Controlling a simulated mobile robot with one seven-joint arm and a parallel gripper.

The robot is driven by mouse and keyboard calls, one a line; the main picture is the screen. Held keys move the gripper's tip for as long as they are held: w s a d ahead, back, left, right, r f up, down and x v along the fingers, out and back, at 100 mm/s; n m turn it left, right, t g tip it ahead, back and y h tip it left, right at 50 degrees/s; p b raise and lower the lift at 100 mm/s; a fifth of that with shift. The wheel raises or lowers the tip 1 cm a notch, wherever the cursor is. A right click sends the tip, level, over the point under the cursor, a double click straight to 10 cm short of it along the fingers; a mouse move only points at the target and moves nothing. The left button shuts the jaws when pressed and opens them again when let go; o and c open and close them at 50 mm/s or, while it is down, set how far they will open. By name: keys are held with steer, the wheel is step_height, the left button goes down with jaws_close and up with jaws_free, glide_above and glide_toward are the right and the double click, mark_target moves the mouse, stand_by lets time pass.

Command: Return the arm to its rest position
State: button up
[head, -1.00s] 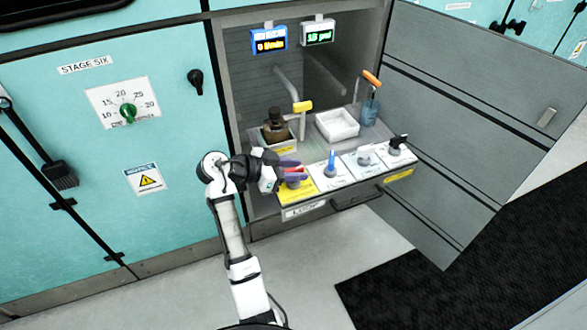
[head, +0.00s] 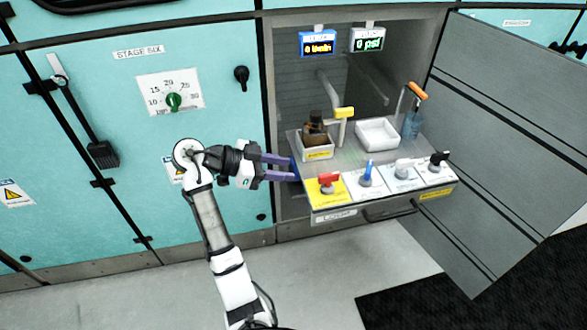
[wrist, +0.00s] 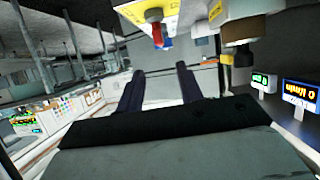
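My gripper (head: 292,168) is in the head view, left of the open cabinet's valve panel, with its purple fingers pointing right. The fingers are spread apart and nothing shows between them. In the wrist view the two dark fingers (wrist: 157,90) are also apart and empty. The red valve handle (head: 329,180) stands on the yellow plate just right of and below the fingertips, apart from them in the picture. It also shows at the top of the wrist view (wrist: 154,16). My arm rises from the bottom of the head view and bends right at the wrist.
Blue (head: 368,170), white (head: 402,168) and black (head: 438,157) valve handles line the panel. The open door (head: 510,130) is at right. Displays read 0.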

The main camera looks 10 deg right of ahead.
steer(key=shift+a+r, duration=0.1)
steer(key=shift+a, duration=0.2)
stand_by(0.4)
